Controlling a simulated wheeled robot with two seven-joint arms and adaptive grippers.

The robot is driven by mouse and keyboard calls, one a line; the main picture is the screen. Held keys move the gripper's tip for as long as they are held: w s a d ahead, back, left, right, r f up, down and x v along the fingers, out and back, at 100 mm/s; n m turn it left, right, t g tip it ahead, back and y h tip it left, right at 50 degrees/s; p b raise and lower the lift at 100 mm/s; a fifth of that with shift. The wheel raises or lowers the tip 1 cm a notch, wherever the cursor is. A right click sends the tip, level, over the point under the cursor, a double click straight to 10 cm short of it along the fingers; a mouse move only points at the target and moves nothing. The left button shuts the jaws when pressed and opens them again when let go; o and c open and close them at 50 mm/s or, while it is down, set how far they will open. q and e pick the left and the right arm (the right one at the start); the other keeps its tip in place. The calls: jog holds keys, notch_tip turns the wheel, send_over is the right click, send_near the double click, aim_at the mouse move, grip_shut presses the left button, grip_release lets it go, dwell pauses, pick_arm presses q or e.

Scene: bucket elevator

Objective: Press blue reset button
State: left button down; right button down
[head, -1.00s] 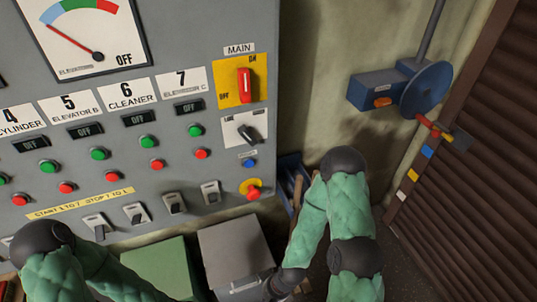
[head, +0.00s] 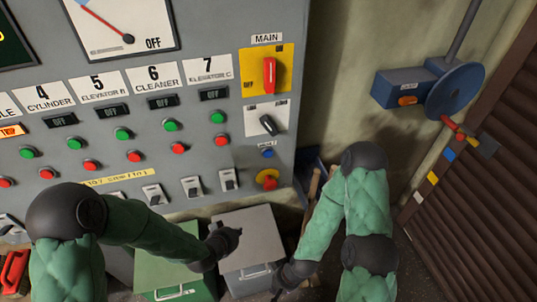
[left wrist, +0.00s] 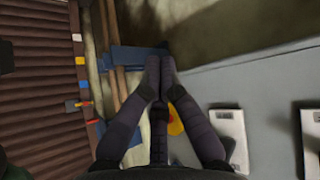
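The blue reset button (head: 267,153) is on the lower right of the grey control panel, above the red emergency stop (head: 267,179) with its yellow base. My left gripper (head: 232,238) is in front of the panel, below and left of the button and apart from it. In the left wrist view, my left gripper's fingertips (left wrist: 160,65) are together with nothing seen between them. Part of the yellow base (left wrist: 176,121) shows behind the fingers; I cannot make out the button for certain there. My right gripper (head: 280,280) is low near the grey box, its fingers unclear.
The red main switch (head: 269,75) and a black selector (head: 268,125) are above the button. Several toggle switches (head: 191,186) line the panel's lower edge. A green box (head: 165,270) and a grey box (head: 252,232) stand below. A blue wheel device (head: 455,90) is at right.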

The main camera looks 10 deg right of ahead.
aim_at(268, 154)
pick_arm(q)
jog(key=d+r+m+t+h, duration=0.2)
jog(key=d+r, duration=0.4)
jog(key=r, duration=0.4)
jog(key=d+r+m+t+h, duration=0.2)
jog(key=d+r+m+h, duration=0.1)
jog(key=d+r, duration=0.4)
notch_tip(268, 154, up, 4)
jog(key=shift+w+d+f+m, duration=0.15)
jog(key=shift+w+d+m, duration=0.15)
jog(key=shift+m, duration=0.4)
jog(key=w+b, duration=0.1)
jog(key=w, duration=0.7)
jog(key=shift+w+a, duration=0.15)
jog(key=shift+w, duration=0.2)
